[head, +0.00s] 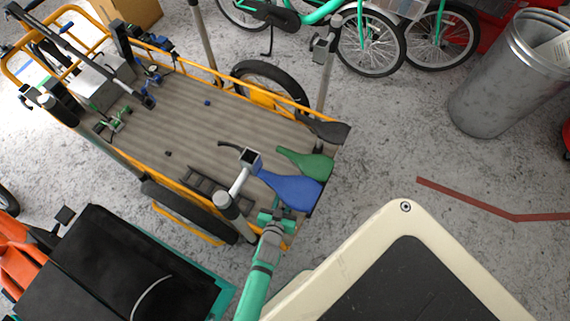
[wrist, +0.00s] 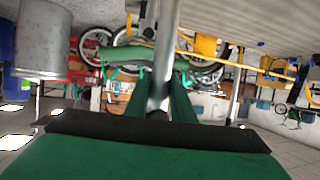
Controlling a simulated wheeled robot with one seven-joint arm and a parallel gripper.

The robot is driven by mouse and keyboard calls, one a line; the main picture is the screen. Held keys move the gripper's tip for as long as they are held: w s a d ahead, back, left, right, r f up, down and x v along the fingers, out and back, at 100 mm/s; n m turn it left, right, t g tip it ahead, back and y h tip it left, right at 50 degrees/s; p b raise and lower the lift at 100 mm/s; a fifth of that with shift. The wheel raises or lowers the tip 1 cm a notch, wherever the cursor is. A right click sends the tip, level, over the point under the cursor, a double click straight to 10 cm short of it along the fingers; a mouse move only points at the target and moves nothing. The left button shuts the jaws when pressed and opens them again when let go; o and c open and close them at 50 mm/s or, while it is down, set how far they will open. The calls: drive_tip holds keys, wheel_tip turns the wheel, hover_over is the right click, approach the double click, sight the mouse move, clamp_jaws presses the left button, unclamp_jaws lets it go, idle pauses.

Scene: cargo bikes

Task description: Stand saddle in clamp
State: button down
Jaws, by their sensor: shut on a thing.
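A blue saddle (head: 292,191) is above the right end of the cargo bike's deck, its narrow nose toward the left. My gripper (head: 272,214) is at its near side and is shut on it. In the wrist view a metal post (wrist: 166,60) runs between my gripper's fingers (wrist: 158,105); the saddle's blue top does not show there. A clamp (head: 250,157) sits at the end of a short arm on a grey stand post (head: 228,203), just left of the saddle's nose and apart from it.
A green saddle (head: 306,163) and a dark saddle (head: 325,130) are beyond the blue one. Another clamp stand (head: 325,48) rises behind. A metal bin (head: 500,85) stands at right. A black box lid (head: 110,265) is near the front left.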

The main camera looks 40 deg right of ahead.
drive_tip(key=shift+r, duration=1.25)
drive_tip(key=shift+d, duration=0.1)
idle(0.4)
